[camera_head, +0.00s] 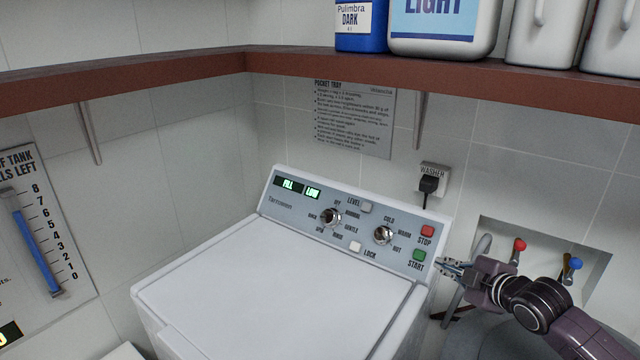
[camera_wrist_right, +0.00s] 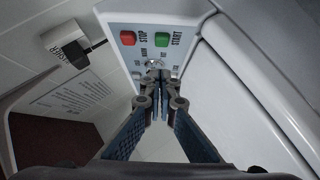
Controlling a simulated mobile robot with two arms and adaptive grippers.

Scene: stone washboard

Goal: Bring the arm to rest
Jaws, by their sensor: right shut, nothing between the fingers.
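My right gripper (camera_head: 449,266) is shut and empty. It is just right of the washer's control panel, near the green START button (camera_head: 419,255). In the wrist view the right gripper's fingers (camera_wrist_right: 155,75) are together in front of the panel, below the red STOP button (camera_wrist_right: 128,38) and the green START button. The arm comes in from the lower right in the head view. The left gripper is not in view. The white washer (camera_head: 280,290) has its lid closed, and its panel display shows "FILL" and "LOW" in green.
A brown shelf (camera_head: 300,65) with a blue bottle (camera_head: 360,25) and white jugs (camera_head: 445,30) runs above the washer. A plug sits in the wall socket (camera_head: 430,182). Red (camera_head: 518,246) and blue (camera_head: 573,264) taps stand in a recess behind my right arm. The lid top is clear.

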